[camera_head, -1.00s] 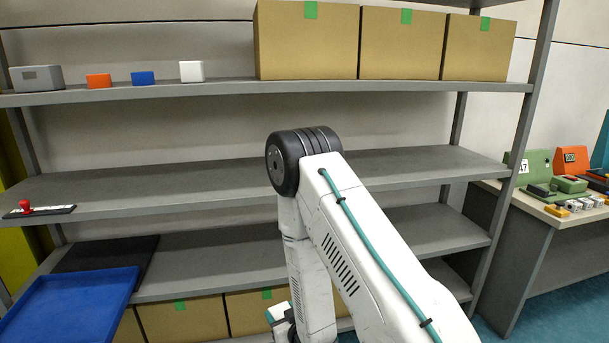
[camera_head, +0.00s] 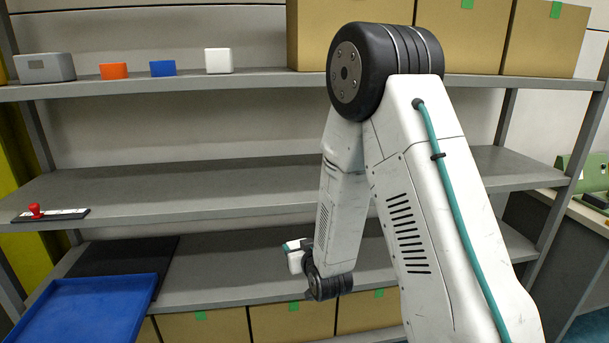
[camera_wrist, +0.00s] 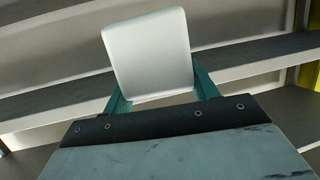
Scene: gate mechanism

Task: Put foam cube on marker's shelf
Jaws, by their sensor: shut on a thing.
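A white block with rounded edges, which looks like the foam cube (camera_wrist: 150,52), is held between the teal fingers of my gripper (camera_wrist: 160,90) in the wrist view. My gripper is shut on it. A red-knobbed item (camera_head: 36,211), perhaps the marker, is on a dark plate with a white strip at the left end of the middle shelf (camera_head: 190,195).
The top shelf (camera_head: 130,90) holds a grey box (camera_head: 45,68), orange block (camera_head: 113,71), blue block (camera_head: 162,68), white block (camera_head: 218,61) and cardboard boxes (camera_head: 545,40). A blue tray (camera_head: 85,310) stands at lower left. The middle shelf is clear right of the plate.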

